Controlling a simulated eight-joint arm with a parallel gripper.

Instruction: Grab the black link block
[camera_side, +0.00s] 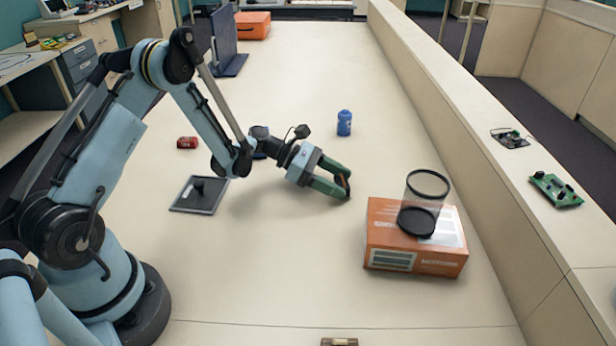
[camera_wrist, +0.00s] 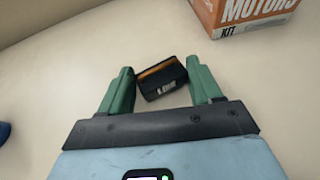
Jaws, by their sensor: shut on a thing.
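The black link block (camera_wrist: 162,80), with an orange stripe and a small white label, sits between the green fingers of my gripper (camera_wrist: 160,72) in the wrist view. It lies at a slant between the fingertips, and my gripper is shut on it. In the side view my gripper (camera_side: 340,184) is low over the table's middle, and the fingers partly hide the block. I cannot tell whether the block is touching the table.
An orange motor kit box (camera_side: 393,243) with a clear, black-rimmed cylinder (camera_side: 424,205) on it stands at right. A blue bottle (camera_side: 344,123) is behind my gripper. A red can (camera_side: 187,142) and dark plate (camera_side: 190,207) lie left. A low wall (camera_side: 470,125) edges the right.

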